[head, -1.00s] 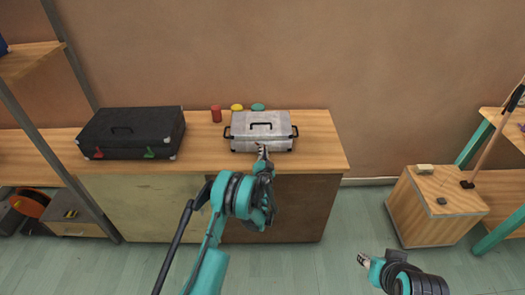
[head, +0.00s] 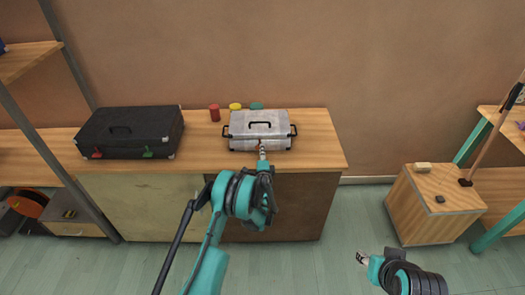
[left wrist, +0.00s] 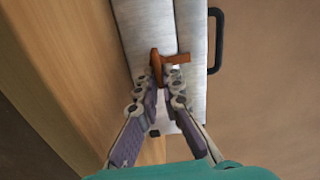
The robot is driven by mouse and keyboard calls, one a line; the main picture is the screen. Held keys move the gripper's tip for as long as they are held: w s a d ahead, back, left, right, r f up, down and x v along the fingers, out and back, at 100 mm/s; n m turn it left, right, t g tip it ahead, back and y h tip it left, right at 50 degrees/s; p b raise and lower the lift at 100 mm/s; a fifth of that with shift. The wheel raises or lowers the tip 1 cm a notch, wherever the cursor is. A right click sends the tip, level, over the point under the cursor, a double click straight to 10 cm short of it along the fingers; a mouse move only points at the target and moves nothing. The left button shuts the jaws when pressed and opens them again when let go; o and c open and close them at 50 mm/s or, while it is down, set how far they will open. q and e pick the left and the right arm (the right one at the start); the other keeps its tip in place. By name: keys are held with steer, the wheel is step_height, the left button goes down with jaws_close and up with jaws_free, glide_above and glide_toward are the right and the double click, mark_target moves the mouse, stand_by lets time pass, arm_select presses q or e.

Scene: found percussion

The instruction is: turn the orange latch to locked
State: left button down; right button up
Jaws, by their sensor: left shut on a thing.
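A silver case (head: 243,129) with a dark top handle lies on the wooden bench. The orange latch (left wrist: 157,66) shows in the left wrist view on the case's front side, at the seam. Its arm points to the right in that view. My left gripper (head: 263,151) is at the front of the case. In the left wrist view its fingers (left wrist: 163,88) are closed in on the lower end of the latch and partly hide it. My right gripper (head: 361,257) hangs empty at the lower right, away from the bench; its opening is too small to tell.
A black case (head: 130,128) with a red and a green latch lies to the left on the bench (head: 205,150). Red, yellow and teal round things (head: 235,107) stand behind. A wooden box (head: 435,205) stands on the floor at right. The bench right of the silver case is clear.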

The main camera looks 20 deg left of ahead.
arm_select(q)
steer(key=shift+m, duration=0.5)
steer(key=shift+f, duration=0.1)
steer(key=c, duration=1.7)
jaws_free()
step_height(320, 180, up, 10)
steer(key=shift+v, duration=4.5)
